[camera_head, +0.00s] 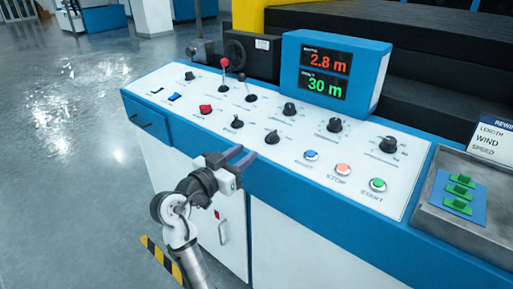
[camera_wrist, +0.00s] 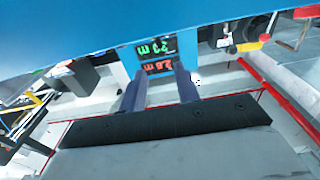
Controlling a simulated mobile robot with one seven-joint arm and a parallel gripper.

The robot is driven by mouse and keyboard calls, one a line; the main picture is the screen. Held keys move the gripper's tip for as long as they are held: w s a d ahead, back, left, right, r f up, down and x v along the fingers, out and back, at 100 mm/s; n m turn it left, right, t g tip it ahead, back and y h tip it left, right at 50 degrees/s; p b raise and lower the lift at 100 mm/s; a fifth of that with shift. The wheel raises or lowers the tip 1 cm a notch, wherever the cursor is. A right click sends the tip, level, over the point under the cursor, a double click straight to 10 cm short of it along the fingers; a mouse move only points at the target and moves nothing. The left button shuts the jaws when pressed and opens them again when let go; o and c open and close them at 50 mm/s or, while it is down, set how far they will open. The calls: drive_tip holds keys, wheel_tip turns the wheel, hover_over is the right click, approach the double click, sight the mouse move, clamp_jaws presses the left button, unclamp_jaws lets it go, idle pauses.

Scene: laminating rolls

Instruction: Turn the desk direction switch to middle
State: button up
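The desk (camera_head: 180,115) has a white sloped panel with several black rotary knobs, among them a front-row knob (camera_head: 237,122), another to its right (camera_head: 272,138) and one at the back left (camera_head: 190,76). The labels are too small to read, so I cannot tell which is the direction switch or where it points. My gripper (camera_head: 238,157) is in front of the desk's front edge, below the two front-row knobs and apart from them. In the wrist view my gripper (camera_wrist: 160,90) has its two fingers apart with nothing between them.
A display box (camera_head: 335,70) reading 2.8 m and 30 m stands at the back. A red-balled lever (camera_head: 225,63), red switch (camera_head: 205,109), blue button (camera_head: 311,155), pink button (camera_head: 342,169) and green button (camera_head: 378,185) are on the panel. A metal tray (camera_head: 425,215) is at right.

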drive_tip(key=shift+v, duration=1.6)
